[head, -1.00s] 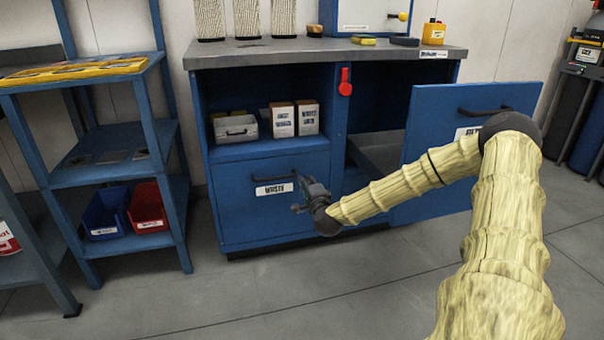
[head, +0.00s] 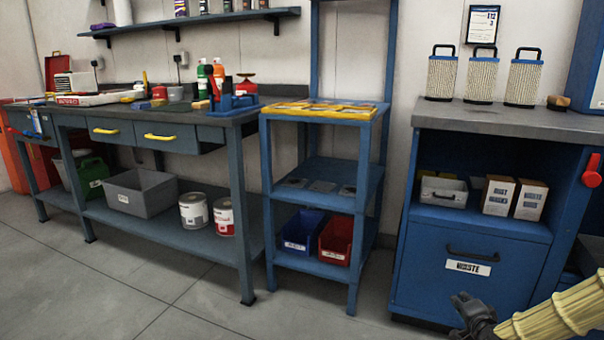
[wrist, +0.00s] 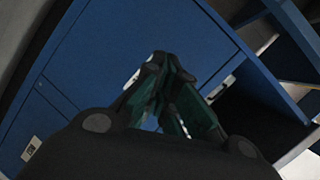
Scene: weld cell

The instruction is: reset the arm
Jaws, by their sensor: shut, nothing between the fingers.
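My gripper (head: 466,305) is at the lower right of the head view, in front of the blue cabinet's waste drawer (head: 425,285). My arm, in a ribbed cream cover, enters from the right edge. In the wrist view the two dark green fingers (wrist: 165,85) come together at their tips, with nothing between them. Blue cabinet panels (wrist: 130,40) lie beyond the fingers there, with a dark opening to the right.
A blue shelf stand (head: 318,265) with blue and red bins stands left of the cabinet. A workbench (head: 175,133) with drawers, cans and a grey tub is further left. A red handle (head: 592,171) is at the right edge. The floor in front is clear.

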